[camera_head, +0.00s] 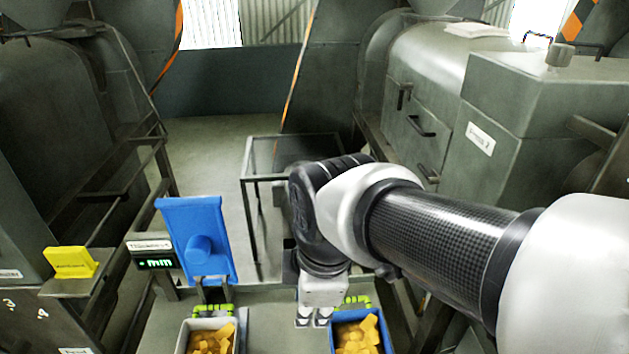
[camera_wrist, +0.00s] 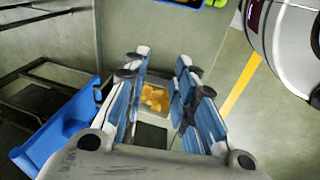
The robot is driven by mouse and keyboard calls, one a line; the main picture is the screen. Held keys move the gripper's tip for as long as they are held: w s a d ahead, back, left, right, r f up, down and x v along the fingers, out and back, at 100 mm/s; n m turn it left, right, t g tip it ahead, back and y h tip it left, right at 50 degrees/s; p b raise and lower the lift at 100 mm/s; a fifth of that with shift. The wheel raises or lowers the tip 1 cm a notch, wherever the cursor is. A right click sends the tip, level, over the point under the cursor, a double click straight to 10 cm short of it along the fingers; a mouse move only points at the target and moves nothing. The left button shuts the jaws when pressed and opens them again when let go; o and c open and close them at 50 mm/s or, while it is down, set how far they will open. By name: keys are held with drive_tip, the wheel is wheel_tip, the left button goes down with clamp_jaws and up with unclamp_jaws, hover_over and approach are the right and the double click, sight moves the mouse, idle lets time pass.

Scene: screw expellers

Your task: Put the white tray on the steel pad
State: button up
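The white tray (camera_head: 181,346), holding yellow-orange pieces, stands at the bottom left of centre in the head view, with a green handle at its far side. My gripper (camera_head: 313,322) points down to the right of it, apart from it, beside a blue tray (camera_head: 333,343). In the wrist view my gripper (camera_wrist: 158,110) has its fingers spread with nothing held between them. Beyond them is a container of orange pieces (camera_wrist: 155,97); I cannot tell which tray it is. I cannot make out the steel pad for certain.
A blue panel (camera_head: 185,225) stands behind the white tray, beside a small display (camera_head: 157,263). A yellow block (camera_head: 70,262) sits on a ledge at left. A dark metal frame (camera_head: 250,180) stands behind my arm. Large machines flank both sides.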

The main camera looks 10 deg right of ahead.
drive_tip(key=s+d+m+t, duration=0.2)
drive_tip(key=s+d+m, duration=0.6)
drive_tip(key=m, duration=0.8)
drive_tip(key=shift+s+d+r+m+h, duration=0.3)
drive_tip(key=shift+s+h, duration=0.1)
drive_tip(key=shift+s, duration=0.15)
drive_tip(key=shift+f+b, duration=0.4)
drive_tip(key=shift+c, duration=0.2)
